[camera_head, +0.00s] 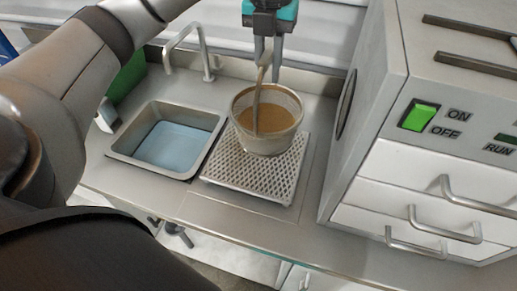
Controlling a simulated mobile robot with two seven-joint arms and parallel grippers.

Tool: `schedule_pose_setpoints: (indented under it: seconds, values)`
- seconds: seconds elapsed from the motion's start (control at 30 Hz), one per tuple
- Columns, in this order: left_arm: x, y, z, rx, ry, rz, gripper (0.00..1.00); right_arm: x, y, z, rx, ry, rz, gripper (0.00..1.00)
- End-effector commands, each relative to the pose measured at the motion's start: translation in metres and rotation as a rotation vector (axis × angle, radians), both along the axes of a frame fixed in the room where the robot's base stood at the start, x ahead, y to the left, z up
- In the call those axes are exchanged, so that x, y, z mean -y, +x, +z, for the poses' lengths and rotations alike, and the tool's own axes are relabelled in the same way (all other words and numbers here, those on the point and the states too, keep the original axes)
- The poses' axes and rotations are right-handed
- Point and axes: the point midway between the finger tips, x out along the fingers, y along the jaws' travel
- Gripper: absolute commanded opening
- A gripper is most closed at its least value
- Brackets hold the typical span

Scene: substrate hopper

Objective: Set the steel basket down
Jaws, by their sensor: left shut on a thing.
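The steel basket (267,140) is a round metal bowl with a handle rising above it and brown material inside. It is upright over the perforated rack (240,183) on the steel counter. I cannot tell whether its base touches the rack or hangs just above it. My left gripper (266,62), with teal on its body, comes down from the top of the view and is shut on the basket's handle. My right gripper is not in view.
A sink (121,149) with bluish water (169,148) lies left of the rack, with a metal faucet (204,60) behind it. A large machine (425,165) with a green switch (418,115) and drawers stands close on the right. The counter's front strip is clear.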

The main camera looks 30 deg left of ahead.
Motion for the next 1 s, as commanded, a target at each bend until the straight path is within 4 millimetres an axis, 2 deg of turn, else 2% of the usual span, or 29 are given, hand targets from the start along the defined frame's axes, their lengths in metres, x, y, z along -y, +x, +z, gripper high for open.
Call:
schedule_pose_setpoints:
  seconds: [0.03,0.7,1.0]
  values:
    - [-0.002,0.002,0.007,0.005,-0.002,0.076,0.0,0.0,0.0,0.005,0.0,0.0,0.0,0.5]
    - [-0.029,0.011,0.045,0.006,-0.009,1.113,0.0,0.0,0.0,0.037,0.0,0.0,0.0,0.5]
    - [-0.038,0.013,0.056,0.003,-0.011,1.462,0.0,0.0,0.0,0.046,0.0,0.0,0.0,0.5]
